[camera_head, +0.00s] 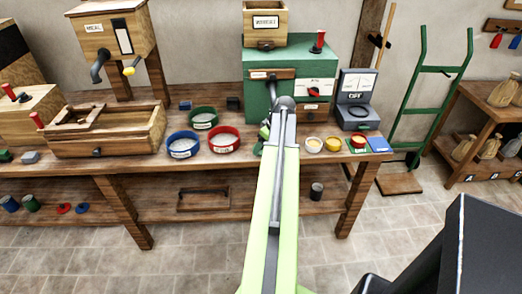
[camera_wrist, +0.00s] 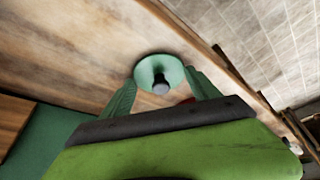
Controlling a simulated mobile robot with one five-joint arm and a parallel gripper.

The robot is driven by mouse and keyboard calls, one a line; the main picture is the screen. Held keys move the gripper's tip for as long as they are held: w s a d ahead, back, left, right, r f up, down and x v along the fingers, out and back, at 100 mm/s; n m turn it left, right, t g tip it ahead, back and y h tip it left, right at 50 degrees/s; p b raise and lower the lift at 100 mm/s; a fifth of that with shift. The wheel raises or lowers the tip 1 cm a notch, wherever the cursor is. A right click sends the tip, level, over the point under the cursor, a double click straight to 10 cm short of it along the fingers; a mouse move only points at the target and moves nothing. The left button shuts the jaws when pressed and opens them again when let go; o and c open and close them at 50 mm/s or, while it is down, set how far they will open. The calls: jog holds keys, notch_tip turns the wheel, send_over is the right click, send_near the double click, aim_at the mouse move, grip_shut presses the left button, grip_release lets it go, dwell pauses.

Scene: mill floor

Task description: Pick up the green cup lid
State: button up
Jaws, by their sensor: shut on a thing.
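The green cup lid (camera_wrist: 148,66) is a round disc with a dark knob in the wrist view. My gripper (camera_wrist: 160,80) has its two green fingers on either side of the lid and is shut on it. The wooden bench top (camera_wrist: 75,45) shows behind the lid; I cannot tell how far the lid is above it. In the head view my gripper (camera_head: 264,134) is at the bench's front edge, before the green mill (camera_head: 317,66). My arm and fingers mostly hide the lid there.
Blue (camera_head: 182,145), red (camera_head: 223,140) and green (camera_head: 203,118) round sieves stand left of my gripper. Small yellow-rimmed dishes (camera_head: 313,145), a blue pad (camera_head: 380,145) and a scale (camera_head: 356,88) are to the right. A green hand truck (camera_head: 435,70) stands beyond the bench's right end.

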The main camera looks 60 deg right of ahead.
jog(key=r+p, duration=0.5)
jog(key=shift+s+d+r, duration=0.1)
jog(key=shift+s+r, duration=0.05)
jog(key=shift+s, duration=0.2)
jog(key=s+d+r+p, duration=0.2)
jog(key=s+r+p, duration=0.3)
jog(key=s, duration=0.5)
jog(key=shift+s+d+r+p, duration=0.3)
jog(key=shift+s+r+p, duration=0.05)
jog(key=shift+p, duration=0.15)
jog(key=shift+s, duration=0.1)
